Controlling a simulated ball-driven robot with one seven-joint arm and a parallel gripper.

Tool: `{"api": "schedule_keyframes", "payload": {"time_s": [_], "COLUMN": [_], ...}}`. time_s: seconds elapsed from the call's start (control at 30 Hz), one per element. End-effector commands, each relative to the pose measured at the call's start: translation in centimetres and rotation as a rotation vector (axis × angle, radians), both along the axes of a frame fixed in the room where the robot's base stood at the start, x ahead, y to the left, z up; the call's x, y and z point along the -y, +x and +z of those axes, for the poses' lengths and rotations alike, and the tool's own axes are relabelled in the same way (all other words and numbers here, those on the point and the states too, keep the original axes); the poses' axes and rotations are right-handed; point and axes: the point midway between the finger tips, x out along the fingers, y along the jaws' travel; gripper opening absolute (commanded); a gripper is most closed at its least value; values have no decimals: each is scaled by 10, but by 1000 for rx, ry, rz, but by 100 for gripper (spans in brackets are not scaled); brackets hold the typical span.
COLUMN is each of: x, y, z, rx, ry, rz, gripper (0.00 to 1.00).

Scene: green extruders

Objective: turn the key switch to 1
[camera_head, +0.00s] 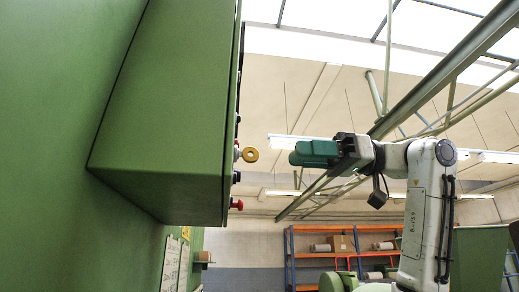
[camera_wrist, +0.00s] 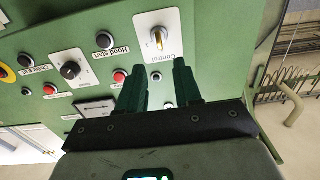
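The key switch (camera_wrist: 157,40) is a small brass-coloured key on a white plate marked "Control", at the top middle of the wrist view. The key lies roughly upright in the picture; the position marks are too small to read surely. My gripper (camera_wrist: 159,66) points at the panel with its two dark green fingers apart and nothing between them. The fingertips are just below the plate in the picture, apart from the key. In the head view my gripper (camera_head: 293,154) is right of the panel face, with a gap.
The green panel (camera_wrist: 205,25) also carries a black knob (camera_wrist: 70,70), red buttons (camera_wrist: 119,76), and black buttons (camera_wrist: 104,40). Orange shelving (camera_head: 291,258) stands far behind.

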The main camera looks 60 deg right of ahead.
Motion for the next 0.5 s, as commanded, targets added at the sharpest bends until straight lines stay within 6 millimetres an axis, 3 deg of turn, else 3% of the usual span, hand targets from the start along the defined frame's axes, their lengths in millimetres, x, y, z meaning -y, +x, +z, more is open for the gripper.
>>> {"api": "schedule_keyframes", "payload": {"time_s": [0.3,0.5], "x": [-36,-50], "y": [46,64], "z": [2,1], "rx": [0,0], "ry": [-1,-1], "rz": [2,1], "gripper": [34,34]}}
